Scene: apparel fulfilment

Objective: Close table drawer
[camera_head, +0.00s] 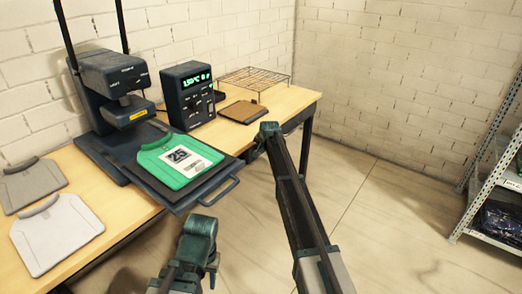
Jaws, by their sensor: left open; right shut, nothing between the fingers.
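The wooden table (259,124) runs along the left wall, with a dark band (296,121) under its front edge at the far right end. I cannot make out a separate drawer front or how far a drawer stands out; my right arm covers part of that edge. My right gripper (261,146) is at the far end of its arm, close to the table's front edge, shut and empty. Whether it touches the table is unclear. My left gripper (212,268) is low in front of the table, open and largely hidden by its own arm.
A heat press (112,77) holds a green garment (178,162) on its pulled-out platen. A control box (188,97), wire rack (252,79) and brown board (243,112) stand behind. Grey folded garments (56,235) lie at left. A metal shelf (483,190) stands right; floor between is clear.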

